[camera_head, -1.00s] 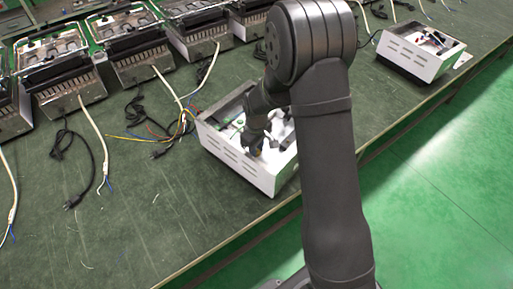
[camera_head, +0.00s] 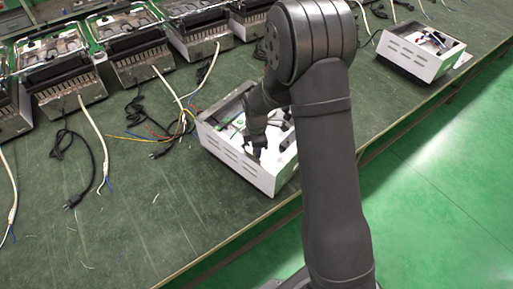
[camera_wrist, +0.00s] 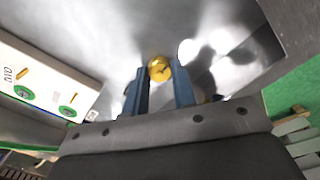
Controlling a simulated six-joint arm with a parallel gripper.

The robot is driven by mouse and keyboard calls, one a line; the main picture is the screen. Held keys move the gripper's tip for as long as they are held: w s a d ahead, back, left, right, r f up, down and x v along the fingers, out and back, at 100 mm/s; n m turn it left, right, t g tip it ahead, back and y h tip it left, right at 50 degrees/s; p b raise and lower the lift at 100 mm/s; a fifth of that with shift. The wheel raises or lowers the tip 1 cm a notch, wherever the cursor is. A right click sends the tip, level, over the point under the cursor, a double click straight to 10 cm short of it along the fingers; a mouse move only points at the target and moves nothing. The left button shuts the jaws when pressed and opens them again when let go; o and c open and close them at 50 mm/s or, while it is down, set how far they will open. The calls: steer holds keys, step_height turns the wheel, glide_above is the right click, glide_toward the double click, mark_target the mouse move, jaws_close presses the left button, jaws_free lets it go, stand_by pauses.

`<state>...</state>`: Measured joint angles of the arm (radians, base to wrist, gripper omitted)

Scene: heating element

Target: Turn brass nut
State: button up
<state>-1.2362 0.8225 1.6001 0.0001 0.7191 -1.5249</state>
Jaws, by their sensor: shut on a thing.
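The brass nut (camera_wrist: 159,69) is a small round golden piece in the wrist view, between the tips of my gripper (camera_wrist: 160,80). My gripper's two blue fingers are shut on it, one on each side. Behind it is the shiny metal inside of the white housing (camera_head: 237,166), which sits near the table's front edge in the head view. My wrist reaches down into this open housing. My arm covers the housing's right part, and the nut cannot be made out in the head view.
A white panel (camera_wrist: 40,72) with green-ringed brass terminals is at the left in the wrist view. A second white housing (camera_head: 421,54) stands at the upper right. Several metal heater units (camera_head: 70,90) line the back, with loose cables (camera_head: 100,150) before them.

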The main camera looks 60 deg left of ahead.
steer(key=shift+n, duration=1.2)
steer(key=o, duration=1)
step_height(320, 180, up, 17)
steer(key=shift+r, duration=0.2)
steer(key=shift+f, duration=0.15)
step_height(320, 180, down, 17)
steer(key=shift+f, duration=0.1)
stand_by(0.3)
